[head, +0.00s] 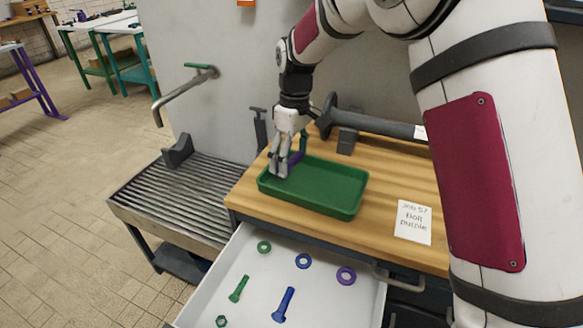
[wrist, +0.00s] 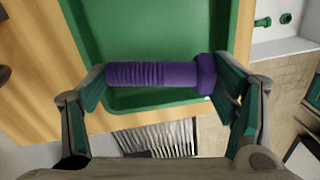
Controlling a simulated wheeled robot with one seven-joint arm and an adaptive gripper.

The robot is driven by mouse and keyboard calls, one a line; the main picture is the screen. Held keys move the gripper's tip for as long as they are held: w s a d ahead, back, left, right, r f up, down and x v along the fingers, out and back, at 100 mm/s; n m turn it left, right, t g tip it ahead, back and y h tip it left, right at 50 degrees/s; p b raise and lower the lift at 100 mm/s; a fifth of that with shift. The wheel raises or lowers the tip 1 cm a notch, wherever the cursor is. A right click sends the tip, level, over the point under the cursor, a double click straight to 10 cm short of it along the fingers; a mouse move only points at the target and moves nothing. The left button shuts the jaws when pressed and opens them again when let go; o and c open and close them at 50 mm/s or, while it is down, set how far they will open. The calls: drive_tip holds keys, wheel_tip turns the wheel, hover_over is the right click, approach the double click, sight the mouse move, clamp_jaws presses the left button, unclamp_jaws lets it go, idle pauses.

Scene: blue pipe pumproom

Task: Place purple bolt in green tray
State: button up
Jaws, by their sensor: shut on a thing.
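The purple bolt (wrist: 160,74) is held lengthwise between the two fingers of my gripper (wrist: 162,85) in the wrist view, its head at the right finger. I cannot tell whether the bolt touches the tray. The tray looks otherwise empty.
The tray stands on a wooden worktop (head: 388,190) with a white note (head: 413,222). An open white drawer (head: 250,300) below holds green and blue bolts, several rings and a green nut. A grey pipe (head: 375,124) lies behind the tray. A slatted metal bench (head: 185,198) stands left.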

sight(292, 159)
drive_tip(key=shift+s+f, duration=0.1)
drive_tip(key=shift+f, duration=1.45)
drive_tip(key=shift+f, duration=0.2)
drive_tip(key=o, duration=1.2)
drive_tip(key=shift+r, duration=0.1)
drive_tip(key=r, duration=1.1)
drive_tip(key=shift+w+d+r, duration=0.25)
drive_tip(key=shift+w+d, duration=0.05)
drive_tip(key=shift+w, duration=0.1)
drive_tip(key=shift+r, duration=0.3)
